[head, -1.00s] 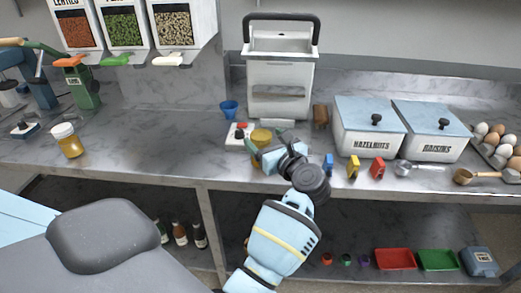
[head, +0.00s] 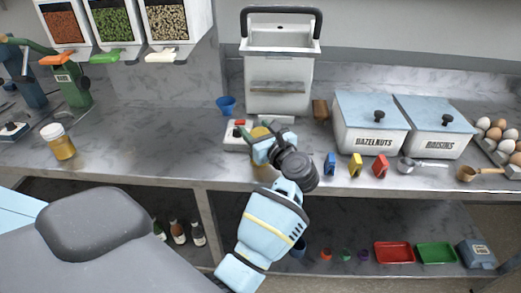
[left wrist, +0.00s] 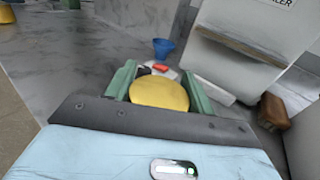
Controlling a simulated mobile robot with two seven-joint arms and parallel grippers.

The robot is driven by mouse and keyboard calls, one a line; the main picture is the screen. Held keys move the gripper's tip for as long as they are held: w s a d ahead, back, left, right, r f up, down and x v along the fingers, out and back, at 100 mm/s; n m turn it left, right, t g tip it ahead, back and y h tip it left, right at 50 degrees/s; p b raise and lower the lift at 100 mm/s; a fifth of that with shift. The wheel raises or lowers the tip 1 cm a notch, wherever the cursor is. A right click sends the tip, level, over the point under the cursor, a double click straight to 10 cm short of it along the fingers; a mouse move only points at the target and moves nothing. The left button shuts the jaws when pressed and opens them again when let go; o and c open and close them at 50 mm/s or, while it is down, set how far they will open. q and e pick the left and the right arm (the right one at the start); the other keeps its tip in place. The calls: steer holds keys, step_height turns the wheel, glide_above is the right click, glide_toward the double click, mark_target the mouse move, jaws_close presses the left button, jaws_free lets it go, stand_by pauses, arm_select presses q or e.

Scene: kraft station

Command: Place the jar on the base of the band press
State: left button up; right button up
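A jar with a yellow lid (head: 259,132) stands near the counter's front edge, partly hidden by my left gripper (head: 261,146). In the left wrist view, the round lid (left wrist: 159,94) fills the gap between the green fingers of my left gripper (left wrist: 158,84). I cannot tell whether the fingers press on the jar or only flank it. The band press appears to be the green post with a lever (head: 72,88) at the far left; its small label is too small to read. My right gripper is out of view.
A second jar, amber with a white lid (head: 58,142), stands at left. Hazelnut (head: 369,125) and raisin bins stand right. The left-middle counter is clear.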

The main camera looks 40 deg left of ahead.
arm_select(q)
jaws_close()
step_height(320, 180, up, 10)
steer(key=shift+r, duration=0.1)
stand_by(0.5)
